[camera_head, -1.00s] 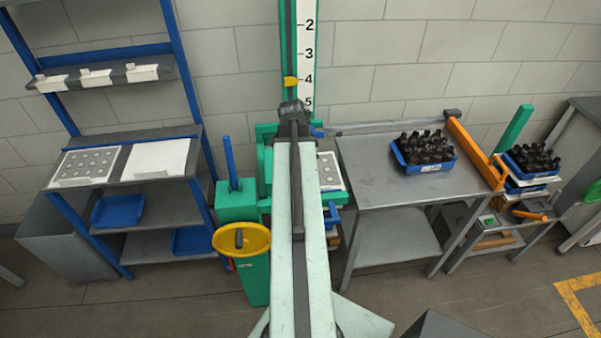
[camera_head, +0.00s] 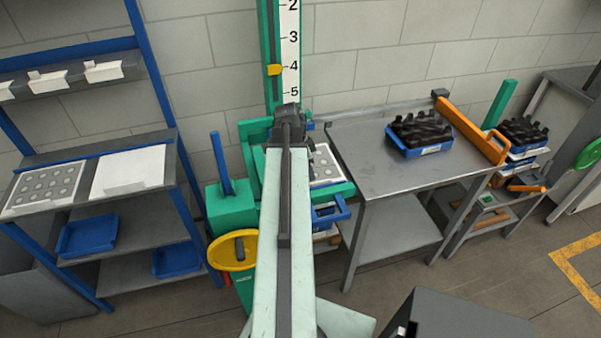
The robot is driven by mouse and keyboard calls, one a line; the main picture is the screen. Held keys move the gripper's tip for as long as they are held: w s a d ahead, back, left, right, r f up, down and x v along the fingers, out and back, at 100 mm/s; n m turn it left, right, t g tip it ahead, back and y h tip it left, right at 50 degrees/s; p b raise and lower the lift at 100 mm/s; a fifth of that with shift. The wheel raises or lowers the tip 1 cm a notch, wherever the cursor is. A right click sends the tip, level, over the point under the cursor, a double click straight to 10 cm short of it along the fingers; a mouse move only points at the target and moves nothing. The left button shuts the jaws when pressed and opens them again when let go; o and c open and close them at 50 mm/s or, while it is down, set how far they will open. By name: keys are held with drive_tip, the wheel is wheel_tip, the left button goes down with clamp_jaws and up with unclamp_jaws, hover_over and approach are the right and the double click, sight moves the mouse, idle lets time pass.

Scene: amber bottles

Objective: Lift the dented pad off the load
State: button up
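A white pad with grey round marks (camera_head: 325,166) lies on the green stand (camera_head: 343,187) just right of my arm's far end. My arm covers its left part, and I cannot tell dents from printed marks. A similar marked sheet (camera_head: 45,187) lies on the left rack, next to a plain white sheet (camera_head: 130,171). My pale arm stretches forward over the green stand and ends in a dark joint. My gripper's fingers are hidden beyond or below that joint, so I cannot see whether they touch the pad.
A steel table (camera_head: 385,170) at right holds a blue tray (camera_head: 428,150) of dark bottles, beside an orange bar (camera_head: 468,128). A yellow handwheel (camera_head: 232,251) juts out at the stand's left. A grey box (camera_head: 465,322) stands at bottom right. Some floor between is clear.

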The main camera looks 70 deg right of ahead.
drive_tip(key=b+x, duration=0.5)
drive_tip(key=x, duration=0.1)
drive_tip(key=shift+w+a+f+b, duration=0.15)
drive_tip(key=shift+a+f+b, duration=0.1)
drive_tip(key=shift+f+b, duration=0.2)
drive_tip(key=shift+r, duration=0.1)
drive_tip(key=shift+c, duration=0.3)
clamp_jaws()
